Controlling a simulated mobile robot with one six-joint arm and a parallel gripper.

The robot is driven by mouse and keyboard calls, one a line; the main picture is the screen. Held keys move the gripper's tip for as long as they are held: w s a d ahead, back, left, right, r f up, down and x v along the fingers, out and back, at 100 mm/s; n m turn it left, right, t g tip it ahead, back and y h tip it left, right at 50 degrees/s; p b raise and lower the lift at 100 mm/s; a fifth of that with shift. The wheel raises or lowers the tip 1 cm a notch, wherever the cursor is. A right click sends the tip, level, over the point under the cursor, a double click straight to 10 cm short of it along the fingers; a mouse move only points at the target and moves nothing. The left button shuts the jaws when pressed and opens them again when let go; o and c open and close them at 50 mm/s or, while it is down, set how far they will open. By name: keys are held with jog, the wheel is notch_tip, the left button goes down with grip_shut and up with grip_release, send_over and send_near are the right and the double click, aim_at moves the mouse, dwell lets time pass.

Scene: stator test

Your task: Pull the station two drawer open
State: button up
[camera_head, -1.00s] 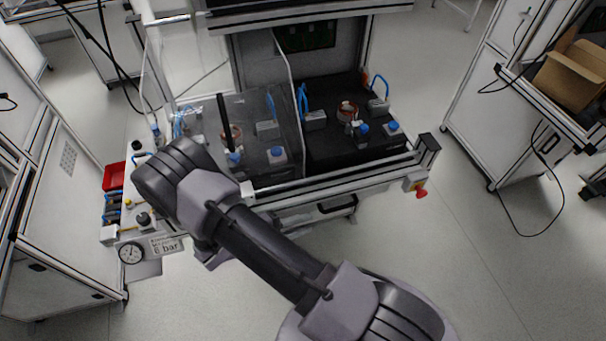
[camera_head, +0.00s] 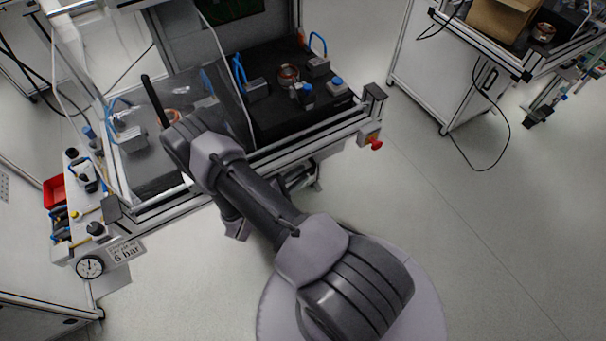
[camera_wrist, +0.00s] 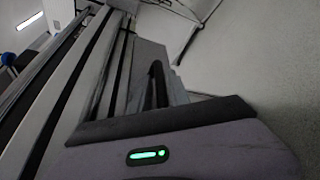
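The drawer (camera_head: 302,180) is under the bench front, below the right-hand work area. My arm covers part of it in the head view, and how far it stands out cannot be told. In the wrist view, a grey panel with a dark upright bar (camera_wrist: 156,82), possibly the drawer handle, is just beyond my gripper (camera_wrist: 160,122). My gripper's grey body with a green light fills the bottom of that view. Its fingertips cannot be made out, nor whether it touches the bar. In the head view my forearm hides most of the gripper.
The bench's aluminium front rail (camera_head: 310,128) runs above the drawer. A red knob (camera_head: 376,144) sticks out at its right corner. A pressure gauge (camera_head: 89,266) and a red bin (camera_head: 54,191) are at left. The floor (camera_head: 440,220) at right is clear except for a hanging cable.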

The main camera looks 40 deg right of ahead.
jog(key=shift+x, duration=0.9)
grip_shut()
dwell(0.8)
